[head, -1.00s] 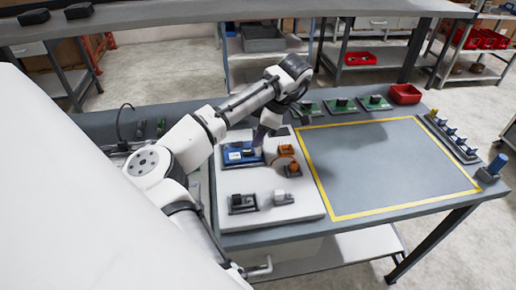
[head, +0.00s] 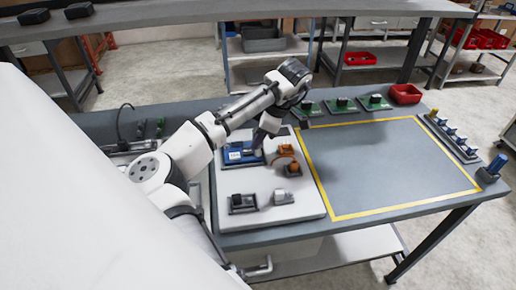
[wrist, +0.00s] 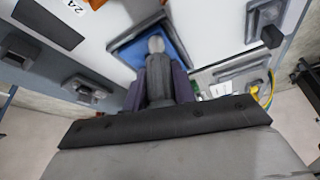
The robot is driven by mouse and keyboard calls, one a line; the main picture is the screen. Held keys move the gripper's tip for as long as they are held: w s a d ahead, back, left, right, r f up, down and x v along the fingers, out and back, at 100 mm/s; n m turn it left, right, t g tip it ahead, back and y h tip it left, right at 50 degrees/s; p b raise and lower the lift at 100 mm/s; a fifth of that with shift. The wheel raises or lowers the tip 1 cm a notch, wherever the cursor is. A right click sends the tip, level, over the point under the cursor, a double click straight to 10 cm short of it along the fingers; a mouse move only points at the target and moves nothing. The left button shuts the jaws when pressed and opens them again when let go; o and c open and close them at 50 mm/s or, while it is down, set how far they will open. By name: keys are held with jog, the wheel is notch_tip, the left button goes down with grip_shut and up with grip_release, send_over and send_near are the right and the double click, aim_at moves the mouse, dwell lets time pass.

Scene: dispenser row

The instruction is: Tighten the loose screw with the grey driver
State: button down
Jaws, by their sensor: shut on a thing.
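My gripper (head: 260,142) is over the white board, at the right end of a blue module (head: 235,156). In the wrist view its fingers (wrist: 160,85) are shut on a grey, rounded tool (wrist: 158,70), which looks like the grey driver. The tool's pale tip points away from my gripper, toward a blue surface (wrist: 178,48). I cannot tell whether the tip touches it. The loose screw cannot be made out in either view. The tool is too small to tell apart from the fingers in the head view.
The white board (head: 260,217) also bears orange parts (head: 285,150) close right of my gripper and small grey devices (head: 243,203) in front. A yellow-framed area (head: 390,165) at right is clear. Green boards (head: 341,104) and a red bin (head: 405,93) stand behind it.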

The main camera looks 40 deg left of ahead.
jog(key=m+t, duration=0.1)
jog(key=m, duration=0.1)
jog(key=m+b, duration=0.1)
jog(key=m, duration=0.2)
jog(key=shift+f+t+y, duration=0.2)
jog(key=shift+t+y, duration=0.1)
jog(key=shift+t, duration=0.1)
jog(key=shift+r+m+t+b, duration=0.2)
jog(key=shift+m+t+b, duration=0.15)
jog(key=shift+m, duration=0.45)
jog(key=shift+r, duration=0.15)
jog(key=shift+r+p, duration=0.75)
jog(key=shift+p, duration=0.2)
jog(key=shift+r, duration=2.2)
